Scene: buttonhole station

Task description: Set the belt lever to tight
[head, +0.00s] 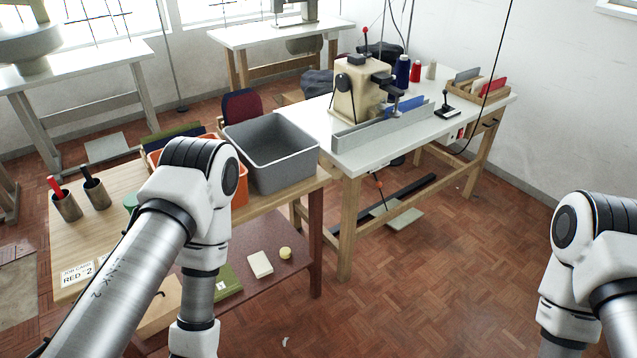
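The cream buttonhole machine (358,95) stands on the white-topped table (410,150) at centre right. A lever with a red knob (365,32) sticks up from its top. A thin rod with an orange part (378,183) hangs below the tabletop, above a dark bar. I cannot tell which of these is the belt lever, or read any tight or loose marking. My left arm reaches over the wooden bench and my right arm is at the right edge, both well apart from the machine. Both grippers are below the picture's edge.
A grey bin (270,150) and an orange bin (243,187) stand on the wooden bench (90,225). A grey fence (372,133) runs before the machine. Thread cones (402,70) stand behind it. The parquet floor (440,275) in front of the white table is clear.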

